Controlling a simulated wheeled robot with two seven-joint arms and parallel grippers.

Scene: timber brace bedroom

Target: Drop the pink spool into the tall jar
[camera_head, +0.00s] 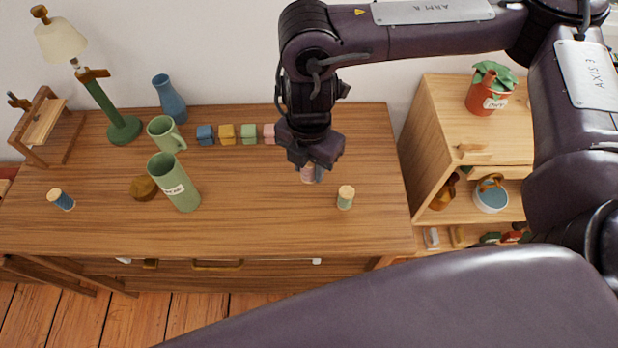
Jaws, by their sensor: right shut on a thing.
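The pink spool (307,175) shows in part below my right gripper (313,172), over the right part of the wooden desk. The right gripper points down and is shut on the spool; the jaws hide much of it. I cannot tell whether the spool touches the desk. The tall jar (178,190) is a green cylinder with a white label and an open top. It stands on the desk to the left of the right gripper, well apart from it. My left gripper is not in view.
A green spool (345,199) stands right of the gripper, a blue spool (64,201) at far left. A round wooden piece (143,188) and green mug (163,136) are near the jar. Small blocks (227,134), a blue vase (170,99) and lamp (122,130) stand behind. Desk between jar and gripper is clear.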

